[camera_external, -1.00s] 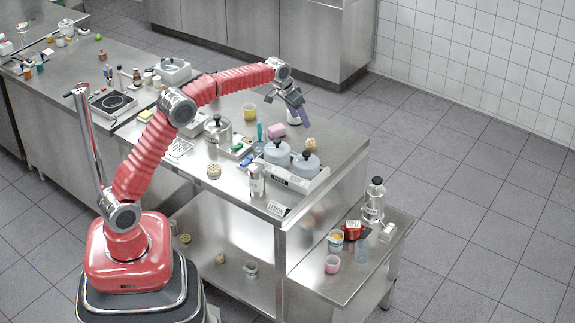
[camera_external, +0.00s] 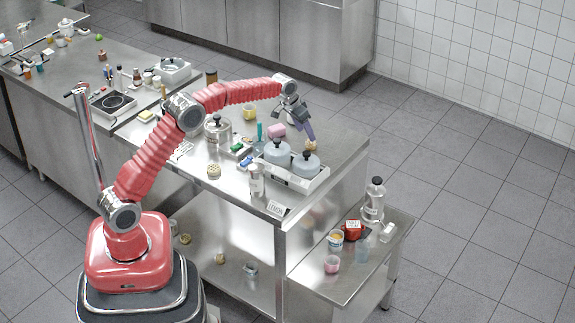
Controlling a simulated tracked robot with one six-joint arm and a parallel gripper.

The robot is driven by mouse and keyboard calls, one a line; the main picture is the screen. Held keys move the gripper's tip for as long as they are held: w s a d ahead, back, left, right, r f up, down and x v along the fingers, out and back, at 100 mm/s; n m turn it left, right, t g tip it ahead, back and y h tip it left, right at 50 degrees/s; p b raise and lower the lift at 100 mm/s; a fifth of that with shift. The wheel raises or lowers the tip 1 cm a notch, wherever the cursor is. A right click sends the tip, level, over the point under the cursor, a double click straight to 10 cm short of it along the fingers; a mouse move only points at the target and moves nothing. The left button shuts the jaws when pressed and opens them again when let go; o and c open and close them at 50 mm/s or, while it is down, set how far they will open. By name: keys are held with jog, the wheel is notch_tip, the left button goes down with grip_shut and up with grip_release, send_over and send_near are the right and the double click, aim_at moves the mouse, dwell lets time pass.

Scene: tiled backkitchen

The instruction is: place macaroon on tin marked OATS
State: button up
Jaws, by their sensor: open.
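A small tan, lumpy piece (camera_external: 312,146), possibly the macaroon, lies on the steel table near its right edge, behind two grey lidded pots. My gripper (camera_external: 310,139) points down right at it, its fingers at the top of the piece and partly covering it. The jaws are open; whether they touch the piece I cannot tell. Another round tan piece (camera_external: 214,170) lies at the front left of the table. I cannot read OATS on any tin. A metal can (camera_external: 256,181) with a pale label stands near the front edge.
The grey pots (camera_external: 277,152) stand on a pale unit close in front of my gripper. The table's back right is clear.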

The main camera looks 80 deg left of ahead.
aim_at(309, 141)
jog(key=shift+x, duration=0.85)
jog(key=shift+s+x, duration=0.15)
jog(key=shift+x, duration=1.15)
jog(key=shift+s+x, duration=0.1)
jog(key=shift+x, duration=1.15)
jog(key=shift+f, duration=0.1)
jog(key=c, duration=1.2)
notch_tip(309, 141, up, 10)
